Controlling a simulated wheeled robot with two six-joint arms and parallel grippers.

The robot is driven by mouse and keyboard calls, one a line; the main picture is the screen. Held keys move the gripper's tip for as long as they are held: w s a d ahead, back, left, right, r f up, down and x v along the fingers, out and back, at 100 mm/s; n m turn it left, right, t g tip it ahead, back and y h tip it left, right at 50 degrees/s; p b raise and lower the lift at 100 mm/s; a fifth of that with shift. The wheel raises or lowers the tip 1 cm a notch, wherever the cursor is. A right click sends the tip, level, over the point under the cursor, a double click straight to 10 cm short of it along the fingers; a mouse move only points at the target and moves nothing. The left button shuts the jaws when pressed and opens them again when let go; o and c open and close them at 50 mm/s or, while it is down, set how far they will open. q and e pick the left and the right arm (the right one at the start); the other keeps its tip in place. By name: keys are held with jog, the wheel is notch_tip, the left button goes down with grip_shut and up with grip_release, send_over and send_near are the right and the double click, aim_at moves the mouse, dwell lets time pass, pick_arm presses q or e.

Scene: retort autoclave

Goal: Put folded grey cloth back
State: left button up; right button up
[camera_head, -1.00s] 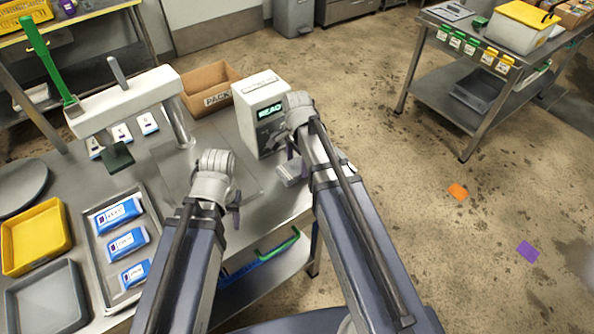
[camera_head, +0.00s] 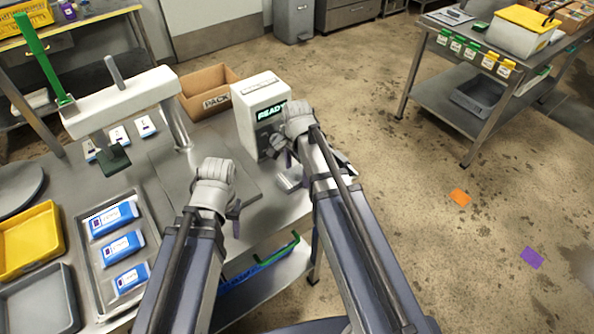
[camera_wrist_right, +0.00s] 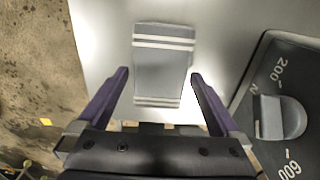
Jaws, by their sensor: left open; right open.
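The folded grey cloth (camera_wrist_right: 163,72) with white stripes lies flat on the steel table, ahead of and between the fingers of my right gripper (camera_wrist_right: 160,105) in the right wrist view. That gripper is open and empty, and its purple fingers stand on either side of the cloth's near end. In the head view the cloth (camera_head: 290,180) shows only partly, beside my right gripper (camera_head: 290,158) near the table's right edge. My left gripper (camera_head: 236,216) is open above the table, largely hidden behind its own wrist.
A white box with a READY display (camera_head: 262,115) stands just left of my right gripper. A dark panel with a dial (camera_wrist_right: 280,118) is close on the right in the wrist view. A cardboard box (camera_head: 207,90) and a tray with blue packs (camera_head: 88,255) are further left.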

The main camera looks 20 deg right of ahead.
aim_at(297, 174)
notch_tip(297, 174, up, 12)
jog(key=p, duration=1.2)
pick_arm(q)
notch_tip(297, 174, up, 12)
jog(key=shift+r, duration=0.15)
pick_arm(e)
jog(key=s+a+n+h, duration=0.1)
jog(key=s+a+n, duration=1)
jog(key=s+n, duration=0.3)
jog(key=n, duration=0.3)
jog(key=shift+s+r+n, duration=0.2)
jog(key=shift+s+n, duration=0.05)
jog(key=shift+n, duration=0.15)
pick_arm(q)
jog(key=shift+c, duration=0.2)
